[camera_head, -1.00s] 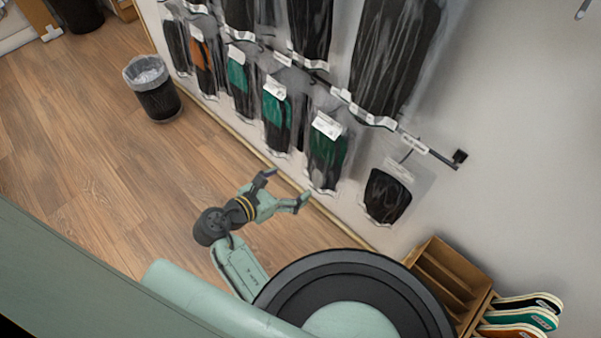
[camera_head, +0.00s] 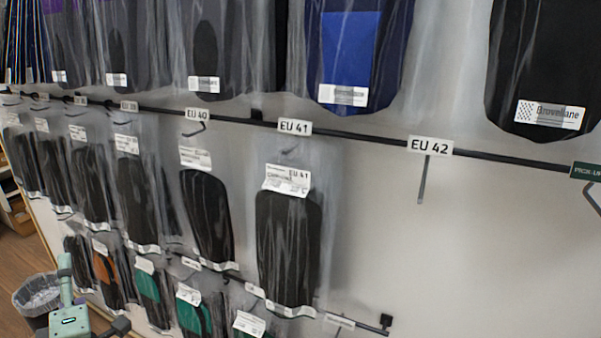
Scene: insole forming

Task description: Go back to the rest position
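My gripper (camera_head: 92,294) is at the lower left of the head view, in front of the lowest row of bagged insoles. Its green finger points up and a dark fingertip shows to the right, spread apart, with nothing between them. The rest of my arm is out of view below.
Bagged insoles hang in rows on the wall from a black rail (camera_head: 357,137) with size labels. A bag marked EU 41 (camera_head: 287,242) hangs near the middle; the EU 42 hook (camera_head: 422,180) is empty. A lined bin (camera_head: 37,297) stands on the wood floor (camera_head: 14,262) at lower left.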

